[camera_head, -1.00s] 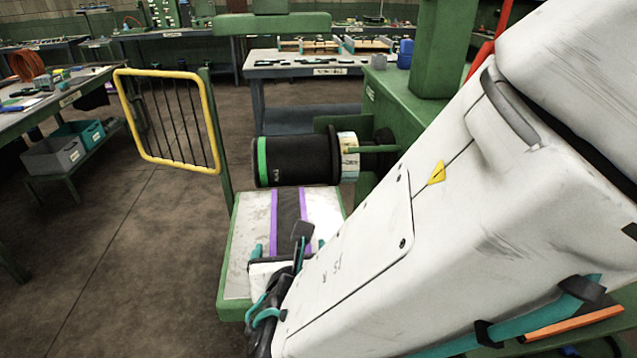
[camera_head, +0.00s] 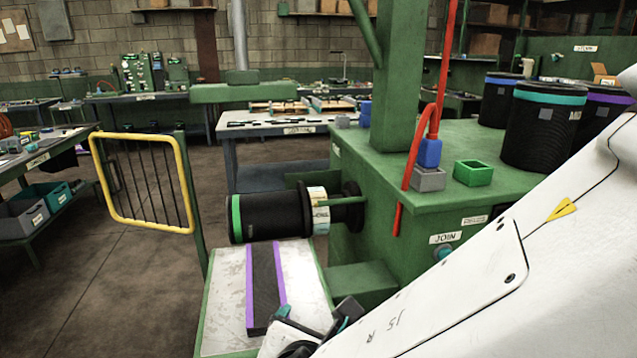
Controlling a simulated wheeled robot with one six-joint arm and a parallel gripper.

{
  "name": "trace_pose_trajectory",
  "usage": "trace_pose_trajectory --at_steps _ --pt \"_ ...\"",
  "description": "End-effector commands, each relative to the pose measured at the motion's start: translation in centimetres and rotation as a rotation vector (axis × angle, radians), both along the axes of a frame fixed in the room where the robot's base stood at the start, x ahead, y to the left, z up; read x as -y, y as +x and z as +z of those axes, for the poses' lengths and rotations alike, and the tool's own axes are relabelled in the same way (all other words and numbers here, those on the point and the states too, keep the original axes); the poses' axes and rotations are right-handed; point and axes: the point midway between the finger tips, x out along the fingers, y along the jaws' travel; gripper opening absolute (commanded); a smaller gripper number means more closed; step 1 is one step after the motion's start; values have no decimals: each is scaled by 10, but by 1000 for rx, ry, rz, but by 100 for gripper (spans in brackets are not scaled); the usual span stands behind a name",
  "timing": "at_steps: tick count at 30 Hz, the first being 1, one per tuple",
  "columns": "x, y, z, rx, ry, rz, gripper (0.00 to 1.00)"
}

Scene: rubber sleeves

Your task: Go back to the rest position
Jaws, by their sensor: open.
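My white arm fills the lower right of the head view. My gripper (camera_head: 314,317) is at its lower end, over the near part of the pale work plate (camera_head: 221,307), partly hidden by the arm and open. I see nothing held in it. A black rubber sleeve with a green band (camera_head: 268,217) sits on a horizontal spindle above the plate. A dark strip with purple edges (camera_head: 265,285) lies on the plate, its near end close to my gripper.
A yellow-framed guard (camera_head: 98,170) stands left of the plate. The green machine bench (camera_head: 400,215) bears a green box (camera_head: 473,173), a grey block (camera_head: 427,179) and black sleeves with coloured bands (camera_head: 545,130). A red hose (camera_head: 412,160) hangs there. Floor at left is clear.

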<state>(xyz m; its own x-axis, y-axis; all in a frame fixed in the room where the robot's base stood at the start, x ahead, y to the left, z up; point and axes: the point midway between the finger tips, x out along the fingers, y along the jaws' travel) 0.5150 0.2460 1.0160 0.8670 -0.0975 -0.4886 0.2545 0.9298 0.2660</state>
Motion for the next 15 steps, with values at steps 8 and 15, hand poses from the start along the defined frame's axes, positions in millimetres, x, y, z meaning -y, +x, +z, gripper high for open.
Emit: trace_pose_trajectory --at_steps 8,15 --pt "144 -12 15 -133 447 -915 89" --pt "211 -61 31 -217 858 -1647 89"
